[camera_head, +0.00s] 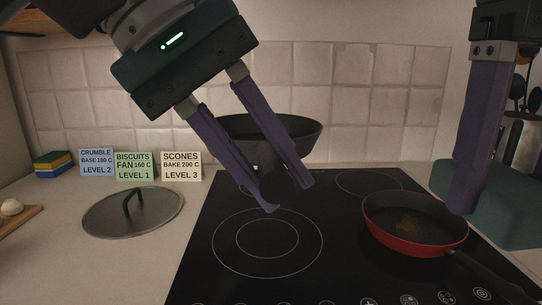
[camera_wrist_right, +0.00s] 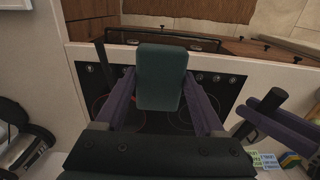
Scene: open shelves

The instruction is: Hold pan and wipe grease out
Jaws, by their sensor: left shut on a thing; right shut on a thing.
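A red pan (camera_head: 420,217) with a dark inside and a brown grease patch (camera_head: 408,223) sits on the right of the hob, its dark handle pointing to the lower right. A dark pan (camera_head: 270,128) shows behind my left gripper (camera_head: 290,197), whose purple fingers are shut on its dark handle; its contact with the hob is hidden. My right gripper (camera_wrist_right: 163,93) is shut on a dark green pad (camera_wrist_right: 160,77).
A steel lid (camera_head: 155,215) lies on the counter left of the hob (camera_head: 215,275). Recipe cards (camera_head: 134,166) lean on the tiled wall, with stacked sponges (camera_head: 54,164) left of them. The front left burner is clear.

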